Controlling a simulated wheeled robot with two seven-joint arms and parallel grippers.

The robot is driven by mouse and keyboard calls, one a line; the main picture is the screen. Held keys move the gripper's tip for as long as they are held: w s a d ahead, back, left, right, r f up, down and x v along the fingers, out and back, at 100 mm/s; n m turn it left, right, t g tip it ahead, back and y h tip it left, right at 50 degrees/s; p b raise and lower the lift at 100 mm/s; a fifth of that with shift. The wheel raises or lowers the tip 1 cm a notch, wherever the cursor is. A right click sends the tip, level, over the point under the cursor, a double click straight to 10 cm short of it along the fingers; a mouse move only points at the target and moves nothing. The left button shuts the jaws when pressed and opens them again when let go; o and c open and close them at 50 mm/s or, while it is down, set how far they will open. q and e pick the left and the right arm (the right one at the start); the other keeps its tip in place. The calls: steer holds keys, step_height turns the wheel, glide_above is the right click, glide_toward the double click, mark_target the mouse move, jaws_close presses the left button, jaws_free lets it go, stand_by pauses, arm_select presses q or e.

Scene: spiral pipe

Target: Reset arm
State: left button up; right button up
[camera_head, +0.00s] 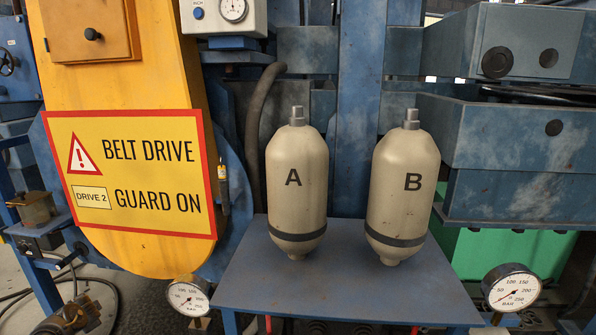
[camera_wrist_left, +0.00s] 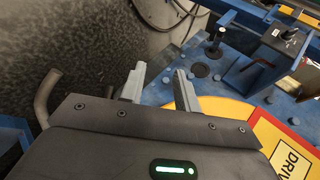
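My left gripper (camera_wrist_left: 157,84) shows only in the left wrist view. Its two grey fingers stand apart with nothing between them, so it is open and empty. Beyond the fingers are a dark grey mottled surface and blue machinery (camera_wrist_left: 205,95). The yellow panel with the DRIVE label (camera_wrist_left: 290,150) is at the lower right of that view. Neither of my grippers shows in the head view. My right gripper is in no view.
Cream tanks A (camera_head: 296,190) and B (camera_head: 402,190) stand upright on a blue table (camera_head: 345,290). A yellow belt guard sign (camera_head: 140,175) is at left. Dial gauges (camera_head: 188,297) (camera_head: 512,288) flank the table's front. A dark hose (camera_head: 257,130) runs behind tank A.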

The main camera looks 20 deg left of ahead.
arm_select(q)
steer(key=s+f+m+g, duration=0.15)
steer(key=s+f, duration=0.45)
steer(key=s, duration=0.7)
steer(key=s+f+m, duration=0.2)
steer(key=s+f, duration=0.3)
steer(key=s, duration=0.9)
steer(key=s+d+f+n+g+h, duration=0.1)
steer(key=s+d+f+h, duration=0.2)
steer(key=d+f, duration=1)
steer(key=s+d+f+n+h, duration=0.25)
steer(key=d+f, duration=0.65)
steer(key=d, duration=0.8)
steer(key=s+d+f+h, duration=0.1)
steer(key=d+f+h, duration=0.1)
steer(key=d, duration=1.3)
steer(key=s+d+f+h, duration=0.1)
steer(key=d+f, duration=0.3)
steer(key=d, duration=1.2)
steer(key=shift+s+d+f+n+h, duration=0.2)
steer(key=shift+d+f+n+h, duration=0.1)
steer(key=shift+f+h, duration=0.05)
steer(key=shift+g, duration=0.25)
